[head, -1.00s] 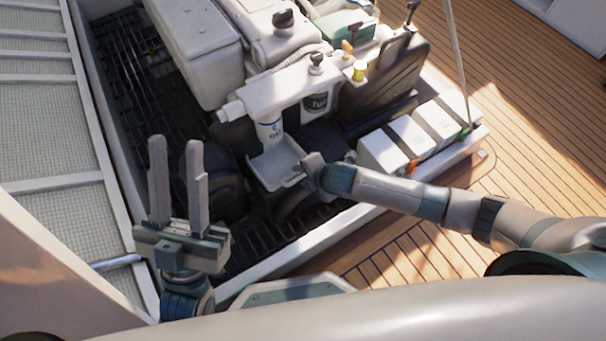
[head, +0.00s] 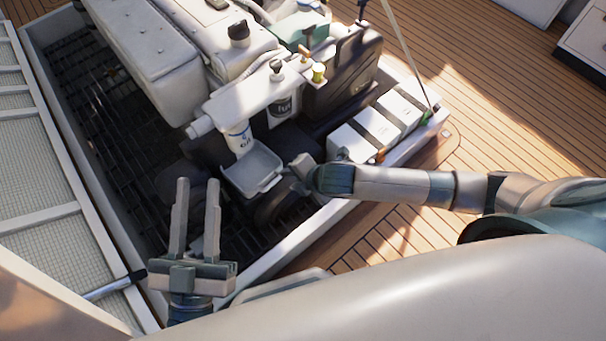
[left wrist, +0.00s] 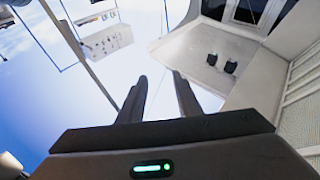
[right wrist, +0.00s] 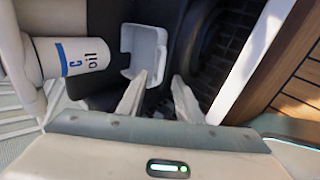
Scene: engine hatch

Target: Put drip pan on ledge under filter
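The drip pan (head: 250,172), a pale open tray, sits just below the white oil filter (head: 238,140), beside the engine. In the right wrist view the pan (right wrist: 146,45) is beyond the fingertips, and the filter (right wrist: 75,56) is at the left. My right gripper (head: 296,163) is just right of the pan. The ledge is hidden by the pan. My left gripper (head: 197,190) is open and empty, well in front of the engine.
The engine (head: 245,60) fills the back of the hatch. White boxes with dark bands (head: 375,125) stand on the right. A pale hatch rim (head: 300,240) runs along the front, with wood deck (head: 490,110) beyond. A dark grating (head: 85,100) lies left.

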